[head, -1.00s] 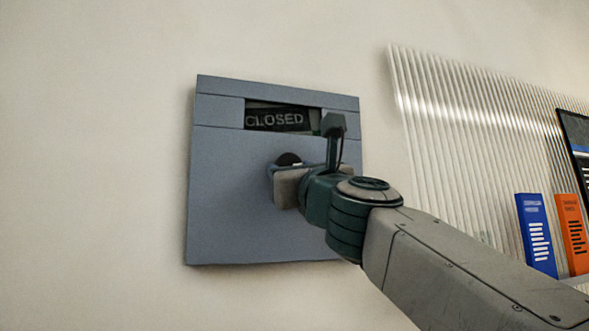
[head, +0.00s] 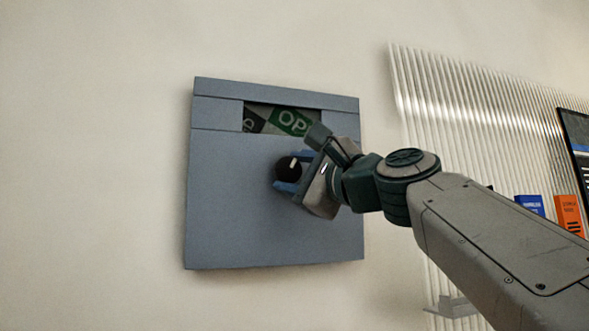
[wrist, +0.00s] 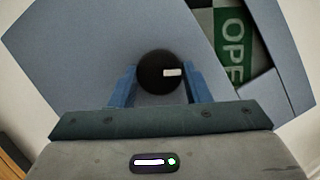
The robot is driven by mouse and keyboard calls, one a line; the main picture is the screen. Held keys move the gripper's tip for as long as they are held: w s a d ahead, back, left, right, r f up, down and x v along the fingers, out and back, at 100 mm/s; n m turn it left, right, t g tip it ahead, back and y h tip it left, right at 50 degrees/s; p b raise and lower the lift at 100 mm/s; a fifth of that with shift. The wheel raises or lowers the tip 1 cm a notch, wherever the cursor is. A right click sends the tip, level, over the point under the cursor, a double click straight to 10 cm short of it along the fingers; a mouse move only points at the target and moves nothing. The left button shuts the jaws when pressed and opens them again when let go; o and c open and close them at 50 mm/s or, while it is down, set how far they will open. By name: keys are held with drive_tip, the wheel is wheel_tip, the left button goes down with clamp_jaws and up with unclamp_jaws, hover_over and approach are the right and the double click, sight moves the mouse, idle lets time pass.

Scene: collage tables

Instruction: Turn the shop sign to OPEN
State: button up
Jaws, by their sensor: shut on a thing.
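The shop sign is a blue-grey wall panel (head: 240,215) with a window near its top. In the window the sign disc (head: 290,121) shows a green part reading "OP" at a tilt, with the end of a dark part, a "D", at the left. The wrist view shows the green part as "OPE" (wrist: 230,42), its end cut off by the window edge. A round black knob (head: 288,169) with a white mark sits below the window. My gripper (wrist: 157,85) is shut on the knob, one blue finger on each side, and is rolled over.
A ribbed translucent panel (head: 440,130) is on the wall to the right. A blue binder (head: 530,206) and an orange binder (head: 570,212) stand at the right, partly behind my arm. The wall left of the sign is bare.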

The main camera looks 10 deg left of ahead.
drive_tip(key=n+g, duration=0.1)
drive_tip(key=n, duration=0.2)
drive_tip(key=n+g+h+p, duration=0.1)
drive_tip(key=n, duration=0.1)
drive_tip(key=shift+r+n+p, duration=0.2)
drive_tip(key=shift+n+p, duration=0.1)
drive_tip(key=shift+n, duration=0.1)
idle(0.4)
drive_tip(key=o, duration=1)
drive_tip(key=shift+s+d+f+b, duration=0.1)
drive_tip(key=shift+s+d+b, duration=0.2)
drive_tip(key=shift+d, duration=0.1)
drive_tip(key=b+v, duration=0.3)
drive_tip(key=v, duration=0.9)
drive_tip(key=shift+s+d+r, duration=0.2)
drive_tip(key=shift+s, duration=0.15)
